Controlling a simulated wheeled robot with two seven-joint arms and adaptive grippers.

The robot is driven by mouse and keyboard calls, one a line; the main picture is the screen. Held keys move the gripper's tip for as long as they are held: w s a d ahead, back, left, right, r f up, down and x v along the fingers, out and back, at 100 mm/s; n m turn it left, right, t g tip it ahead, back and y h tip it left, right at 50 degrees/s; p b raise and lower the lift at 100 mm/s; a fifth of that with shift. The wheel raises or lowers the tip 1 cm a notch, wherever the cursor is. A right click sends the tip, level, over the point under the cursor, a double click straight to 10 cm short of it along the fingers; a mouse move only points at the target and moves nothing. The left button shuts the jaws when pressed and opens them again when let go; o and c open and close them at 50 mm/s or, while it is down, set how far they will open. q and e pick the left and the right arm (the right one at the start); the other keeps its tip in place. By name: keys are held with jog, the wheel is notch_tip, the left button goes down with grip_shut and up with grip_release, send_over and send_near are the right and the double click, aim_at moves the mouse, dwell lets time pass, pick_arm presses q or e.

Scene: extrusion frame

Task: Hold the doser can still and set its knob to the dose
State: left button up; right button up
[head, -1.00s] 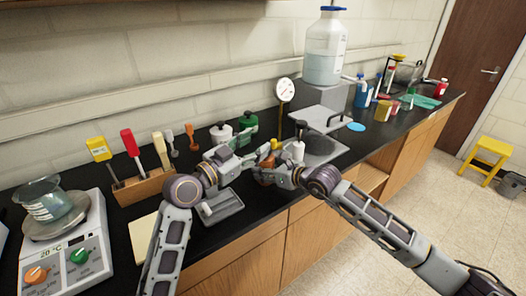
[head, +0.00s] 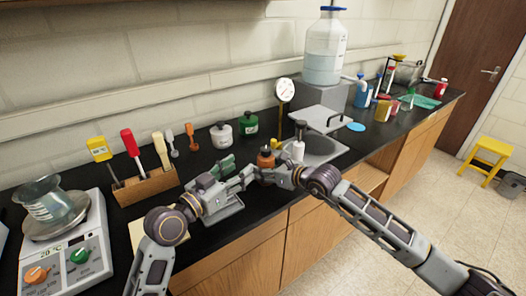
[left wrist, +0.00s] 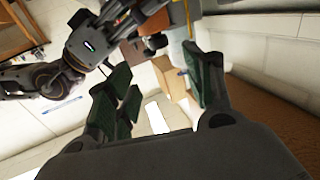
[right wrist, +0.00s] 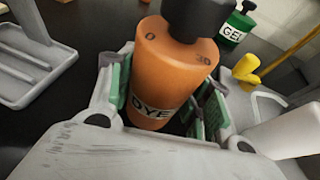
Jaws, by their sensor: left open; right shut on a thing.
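The doser can (head: 266,158) is orange with a dark top and stands near the counter's front. In the right wrist view the can (right wrist: 160,70) carries a DYE label and the marks 0 and 30 on its shoulder; its black knob (right wrist: 197,18) is cut off by the picture's top. My right gripper (head: 271,176) is shut on the can's body, with green pads on both sides of it (right wrist: 168,100). My left gripper (head: 238,171) is open and empty, left of the can and apart from it. Its spread fingers show in the left wrist view (left wrist: 163,88).
White (head: 222,134) and green (head: 249,124) knobbed bottles stand behind. A tool block (head: 146,186) and scale (head: 75,250) are at the left.

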aim_at(262, 151)
pick_arm(q)
jog(key=shift+w+d, duration=0.1)
jog(key=shift+w, duration=0.05)
jog(key=shift+x, duration=5.85)
jog(key=c, duration=1)
jog(key=shift+m+g+h, duration=0.3)
jog(key=shift+h, duration=0.1)
jog(key=o, duration=1)
